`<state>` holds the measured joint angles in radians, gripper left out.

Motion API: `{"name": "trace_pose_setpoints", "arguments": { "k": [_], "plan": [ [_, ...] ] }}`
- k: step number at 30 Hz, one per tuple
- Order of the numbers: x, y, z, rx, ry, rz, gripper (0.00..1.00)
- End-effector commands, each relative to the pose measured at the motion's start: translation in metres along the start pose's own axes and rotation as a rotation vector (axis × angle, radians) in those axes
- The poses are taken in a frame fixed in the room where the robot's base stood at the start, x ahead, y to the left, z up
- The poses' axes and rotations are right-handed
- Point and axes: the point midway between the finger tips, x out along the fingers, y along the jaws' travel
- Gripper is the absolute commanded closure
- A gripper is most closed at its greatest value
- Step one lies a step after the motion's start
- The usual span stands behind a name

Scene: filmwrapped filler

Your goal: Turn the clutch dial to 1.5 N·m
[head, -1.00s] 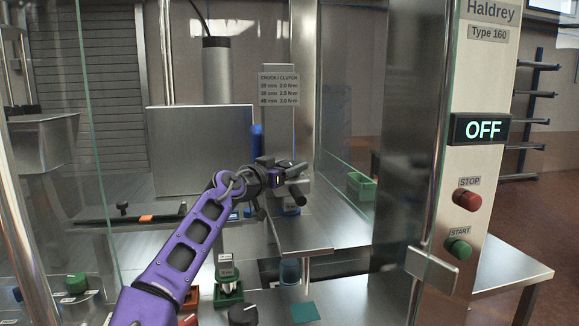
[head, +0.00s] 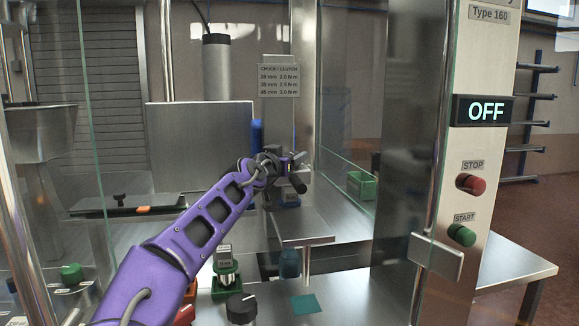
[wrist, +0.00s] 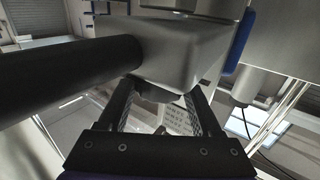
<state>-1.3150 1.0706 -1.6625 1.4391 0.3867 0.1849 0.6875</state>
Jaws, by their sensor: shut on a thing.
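A grey metal head housing (wrist: 180,50) fills the upper middle of the wrist view. A dark round knob (wrist: 158,93), which I take as the clutch dial, sits on its underside. My gripper (wrist: 164,100) has one finger on each side of this knob and is shut on it. The dial's scale and setting cannot be read. In the head view my gripper (head: 283,165) is at the machine's head, behind the glass; the dial is hidden there. A plate (head: 279,80) headed CHUCK / CLUTCH lists sizes in mm with N·m values.
A thick black bar (wrist: 60,75) crosses the wrist view beside the housing. Glass panels flank my arm. A display (head: 483,110) reads OFF above red STOP (head: 471,184) and green START (head: 461,235) buttons. A black knob (head: 241,307) and green holder (head: 227,278) stand below my arm.

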Motion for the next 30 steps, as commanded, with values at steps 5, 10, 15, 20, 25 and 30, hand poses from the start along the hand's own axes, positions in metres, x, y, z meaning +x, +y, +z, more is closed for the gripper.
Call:
{"name": "trace_pose_setpoints", "arguments": {
  "k": [5,10,15,20,25,30],
  "plan": [
    [-0.0005,0.0009,0.0028,0.010,-0.001,-0.102,0.90],
    [-0.0003,0.0013,0.0012,0.011,0.000,-0.188,0.90],
    [-0.0003,0.0010,0.0000,0.007,0.001,-0.260,0.90],
    [-0.0004,0.0007,-0.0006,0.006,0.001,-0.309,0.90],
    [-0.0004,0.0004,-0.0013,0.003,0.002,-0.340,0.90],
    [-0.0002,0.0003,-0.0012,0.001,0.001,-0.354,0.90]
  ]
}}
